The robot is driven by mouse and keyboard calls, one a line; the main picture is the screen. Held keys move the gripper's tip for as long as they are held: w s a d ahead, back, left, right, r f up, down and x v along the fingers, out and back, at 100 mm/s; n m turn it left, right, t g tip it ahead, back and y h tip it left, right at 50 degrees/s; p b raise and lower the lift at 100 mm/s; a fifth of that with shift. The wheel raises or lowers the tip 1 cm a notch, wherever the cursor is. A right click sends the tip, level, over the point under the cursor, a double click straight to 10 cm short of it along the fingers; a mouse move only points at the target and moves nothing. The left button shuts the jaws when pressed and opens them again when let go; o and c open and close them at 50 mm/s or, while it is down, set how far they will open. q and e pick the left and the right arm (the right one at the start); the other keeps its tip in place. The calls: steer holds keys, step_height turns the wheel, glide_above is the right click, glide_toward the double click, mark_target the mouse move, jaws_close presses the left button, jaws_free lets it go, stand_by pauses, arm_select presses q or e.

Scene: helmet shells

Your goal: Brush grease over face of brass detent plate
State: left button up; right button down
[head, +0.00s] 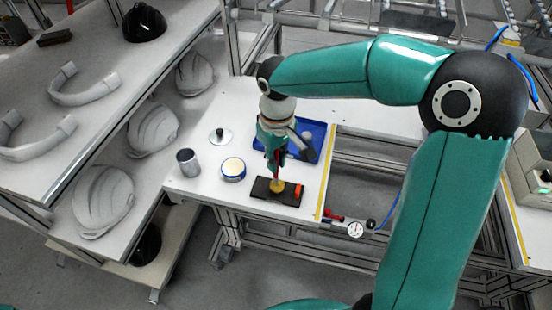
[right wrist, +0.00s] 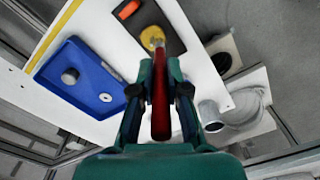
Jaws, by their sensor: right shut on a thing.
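The brass detent plate (head: 278,186) is a small round yellow disc on a dark block (head: 262,190) near the bench's front edge. It also shows at the top of the right wrist view (right wrist: 152,37). My right gripper (head: 275,158) points down above it, shut on a brush with a red handle (right wrist: 160,100). The brush's lower end is at the plate; I cannot tell whether the bristles touch it. A round tin (head: 233,168) with a blue side and pale top stands left of the block. My left gripper is not in view.
An orange piece (head: 299,191) sits on the block's right end. A blue tray (head: 318,131) lies behind, a grey cup (head: 187,162) and a knobbed disc (head: 219,136) to the left. Helmet shells (head: 152,130) fill the left shelves. Bare bench lies between these.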

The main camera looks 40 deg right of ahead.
mark_target(276, 177)
steer(key=shift+f+b, duration=1.2)
steer(key=shift+f, duration=0.3)
steer(key=shift+s+d+r, duration=0.1)
steer(key=shift+s+d, duration=0.15)
steer(key=shift+d, duration=0.1)
steer(key=shift+d, duration=0.35)
steer(key=shift+w+d, duration=0.15)
steer(key=shift+d, duration=0.15)
steer(key=shift+w+d, duration=0.1)
steer(key=shift+w+d+p, duration=0.15)
steer(key=shift+w+p, duration=0.1)
steer(key=shift+p, duration=0.05)
steer(key=shift+w, duration=0.3)
steer(key=shift+w, duration=0.4)
steer(key=shift+a, duration=0.3)
